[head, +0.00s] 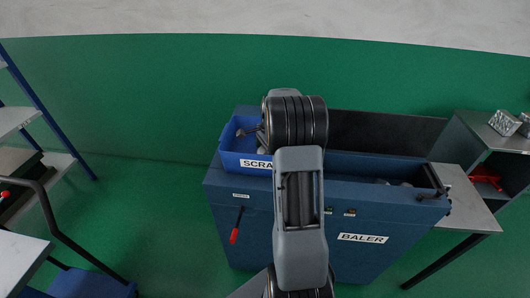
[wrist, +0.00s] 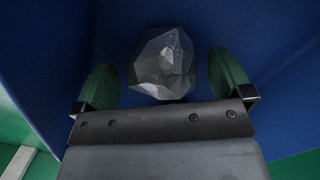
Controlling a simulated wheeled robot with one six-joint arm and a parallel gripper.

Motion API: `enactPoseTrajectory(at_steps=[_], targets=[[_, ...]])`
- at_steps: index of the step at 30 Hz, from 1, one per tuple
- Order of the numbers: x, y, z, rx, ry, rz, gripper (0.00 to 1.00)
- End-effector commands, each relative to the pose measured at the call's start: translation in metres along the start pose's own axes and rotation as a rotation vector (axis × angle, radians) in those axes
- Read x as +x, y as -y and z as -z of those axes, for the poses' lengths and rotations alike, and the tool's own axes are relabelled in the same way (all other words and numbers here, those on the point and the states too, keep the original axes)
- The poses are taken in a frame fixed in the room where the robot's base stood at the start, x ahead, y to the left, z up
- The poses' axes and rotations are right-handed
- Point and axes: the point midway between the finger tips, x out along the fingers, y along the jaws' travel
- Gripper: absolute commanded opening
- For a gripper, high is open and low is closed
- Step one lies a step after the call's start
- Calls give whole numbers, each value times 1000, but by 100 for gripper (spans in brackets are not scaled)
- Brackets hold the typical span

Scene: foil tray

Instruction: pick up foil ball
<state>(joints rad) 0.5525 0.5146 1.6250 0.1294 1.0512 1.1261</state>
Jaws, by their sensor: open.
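A grey, faceted foil ball (wrist: 163,64) lies in a blue container in the wrist view. My gripper (wrist: 162,82) is open, with one green finger on each side of the ball. The ball sits between the fingers, with a gap showing on both sides. In the head view the blue scrap bin (head: 228,158) stands on the left end of the baler (head: 350,218), with grey pieces partly visible in it. My arm hides part of the bin and my gripper in that view.
The baler's open trough holds a few grey pieces (head: 384,182) at its right. A black lid (head: 385,135) stands behind it. A grey shelf unit (head: 480,150) with foil lumps (head: 504,123) is at right. Shelving (head: 15,120) and a cart stand at left. Green floor between is free.

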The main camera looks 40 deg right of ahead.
Motion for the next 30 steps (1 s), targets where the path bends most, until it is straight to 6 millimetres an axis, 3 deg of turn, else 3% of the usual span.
enactPoseTrajectory(at_steps=[10,26,30], targets=[[6,0,0,0,0,1,98],[6,0,0,0,0,1,47],[6,0,0,0,-1,1,46]])
